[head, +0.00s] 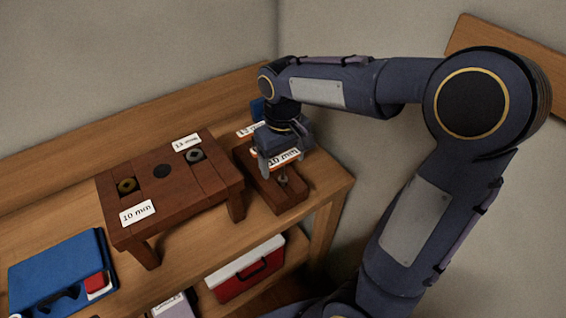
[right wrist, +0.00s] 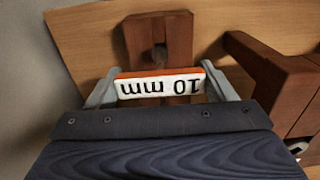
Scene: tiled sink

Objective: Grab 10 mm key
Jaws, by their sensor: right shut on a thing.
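The 10 mm key shows as a white block with an orange edge and black "10 mm" lettering (head: 284,158). It sits between the fingers of my right gripper (head: 279,163), which is shut on it. The right wrist view shows the same 10 mm key (right wrist: 160,87) upside down, spanning from one finger to the other. A dark wooden holder (head: 290,203) lies just below it; whether the key's lower end touches the holder is hidden. A second white label (head: 246,130) at the holder's far end is partly covered by my gripper. My left gripper is out of view.
A dark wooden stand (head: 215,183) with round fittings and "10 mm" and "13 mm" labels is left of the holder. A blue case (head: 55,268) lies at the front left. A red and white box (head: 245,270) is on the lower shelf. The bench's right edge is near the holder.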

